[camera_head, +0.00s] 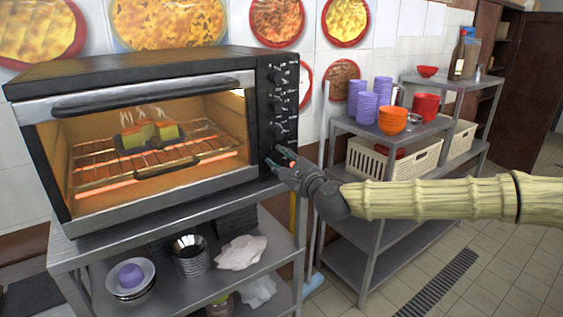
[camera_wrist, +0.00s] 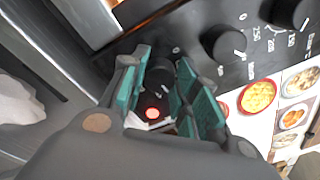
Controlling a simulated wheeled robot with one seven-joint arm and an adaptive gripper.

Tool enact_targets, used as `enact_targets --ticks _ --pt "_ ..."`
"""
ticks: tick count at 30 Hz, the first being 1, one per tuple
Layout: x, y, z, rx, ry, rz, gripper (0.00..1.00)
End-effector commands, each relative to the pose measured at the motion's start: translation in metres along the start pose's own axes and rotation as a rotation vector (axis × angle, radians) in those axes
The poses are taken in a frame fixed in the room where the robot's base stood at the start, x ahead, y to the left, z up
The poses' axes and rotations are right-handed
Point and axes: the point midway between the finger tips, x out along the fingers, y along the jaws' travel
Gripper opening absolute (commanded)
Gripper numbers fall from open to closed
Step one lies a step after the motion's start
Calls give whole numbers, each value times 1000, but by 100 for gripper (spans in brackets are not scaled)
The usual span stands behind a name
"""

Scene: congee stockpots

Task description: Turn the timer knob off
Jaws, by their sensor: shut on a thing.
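The black oven (camera_head: 150,70) stands on a metal shelf, lit inside with glowing heating bars. Its dark control panel (camera_head: 267,95) on the right side carries a column of black knobs. My gripper (camera_head: 281,158) is at the lowest part of this panel and hides the knob there. In the wrist view, the teal fingers of my gripper (camera_wrist: 158,85) are on either side of a black knob, the timer knob (camera_wrist: 159,77), and are shut on it. A red light (camera_wrist: 152,113) glows on the panel below the knob.
Two other knobs, a nearer one (camera_wrist: 223,42) and a farther one (camera_wrist: 290,12), sit beside the held one. A loaf on a dark tray (camera_head: 150,140) is inside the oven. A metal rack (camera_head: 350,125) with cups and bowls stands right, behind my arm. The tiled floor (camera_head: 500,240) is clear.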

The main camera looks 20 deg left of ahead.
Motion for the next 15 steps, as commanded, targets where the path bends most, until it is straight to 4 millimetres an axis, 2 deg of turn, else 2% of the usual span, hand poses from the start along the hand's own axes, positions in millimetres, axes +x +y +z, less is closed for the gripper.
enact_targets --ticks 8,15 --pt "0 4 -4 -136 -8 -8 6" --pt "0 5 -4 -348 -20 -20 6"
